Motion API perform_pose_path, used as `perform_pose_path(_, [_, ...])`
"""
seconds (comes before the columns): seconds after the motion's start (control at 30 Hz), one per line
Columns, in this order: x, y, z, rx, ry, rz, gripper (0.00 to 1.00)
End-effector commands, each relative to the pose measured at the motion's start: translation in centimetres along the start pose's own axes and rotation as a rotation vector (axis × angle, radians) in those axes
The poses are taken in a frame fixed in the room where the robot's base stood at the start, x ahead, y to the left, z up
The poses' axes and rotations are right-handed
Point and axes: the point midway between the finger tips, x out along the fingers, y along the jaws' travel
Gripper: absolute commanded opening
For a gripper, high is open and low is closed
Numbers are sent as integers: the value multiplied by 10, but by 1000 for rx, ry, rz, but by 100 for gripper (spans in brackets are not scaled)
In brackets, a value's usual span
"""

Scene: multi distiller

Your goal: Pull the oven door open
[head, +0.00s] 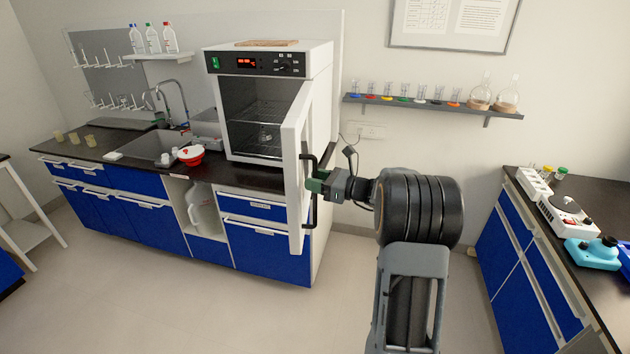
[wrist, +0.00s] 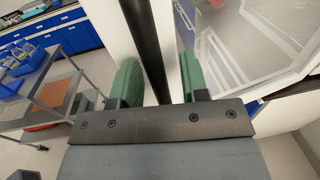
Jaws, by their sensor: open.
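The white oven (head: 268,60) stands on the dark counter in the head view. Its door (head: 295,150) is swung wide open toward me, hinged at the right, and the wire shelves inside show. The black door handle (head: 306,218) is a vertical bar on the door's outer face. My gripper (head: 316,186) is at the handle, on the right side of the door. In the wrist view its green fingers (wrist: 160,78) are apart, with the black handle bar (wrist: 143,35) running between them. Whether a finger touches the bar cannot be told.
A sink (head: 160,147) and a red-and-white container (head: 191,155) are left of the oven. A wall shelf (head: 435,106) with glassware hangs at the right. Another bench (head: 600,283) with instruments stands at far right. The floor (head: 200,310) in front is clear.

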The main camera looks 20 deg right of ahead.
Motion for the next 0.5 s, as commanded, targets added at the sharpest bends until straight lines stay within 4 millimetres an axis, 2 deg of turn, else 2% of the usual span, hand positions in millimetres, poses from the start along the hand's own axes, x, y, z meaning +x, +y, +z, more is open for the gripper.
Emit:
perform_pose_path(0.23, [-10,-1,-1,0,-1,-2,41])
perform_pose_path(0.37, [-31,-1,-2,-1,0,-5,41])
perform_pose_path(0.5, [-61,-1,-2,-1,0,-6,41])
